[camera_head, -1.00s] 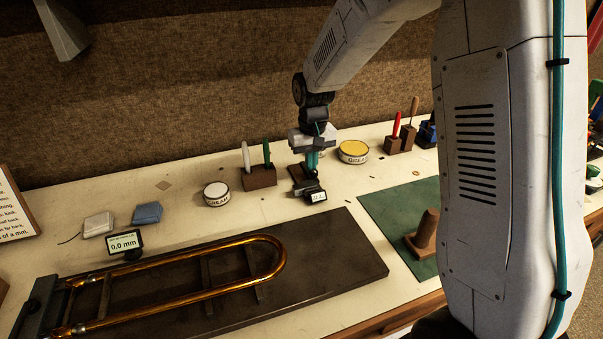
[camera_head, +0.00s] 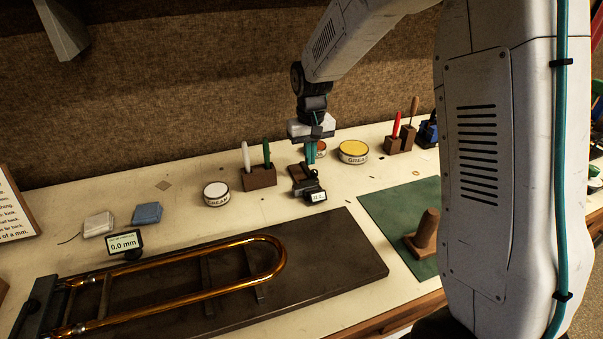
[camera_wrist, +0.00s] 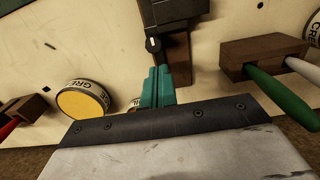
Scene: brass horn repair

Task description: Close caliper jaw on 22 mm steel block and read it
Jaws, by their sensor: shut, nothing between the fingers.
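The caliper (camera_head: 302,178) stands on the bench as a dark device on a brown base, with a small lit display (camera_head: 315,196) at its front. The digits on this display are too small to read surely. In the wrist view the caliper (camera_wrist: 175,25) is at the top centre, with a small knob-like part on it. My gripper (camera_head: 310,158) has teal fingers, shut and empty, pointing down just above the back of the caliper. In the wrist view the fingertips (camera_wrist: 158,72) sit close to the caliper's brown base. I cannot make out the steel block.
A white tin (camera_head: 216,194) and a wooden holder (camera_head: 260,178) with white and green handles stand left of the caliper. A yellow tin (camera_head: 353,151) is to the right. A brass slide (camera_head: 200,290) lies on a dark board in front, near a display (camera_head: 124,242) reading 0.0 mm.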

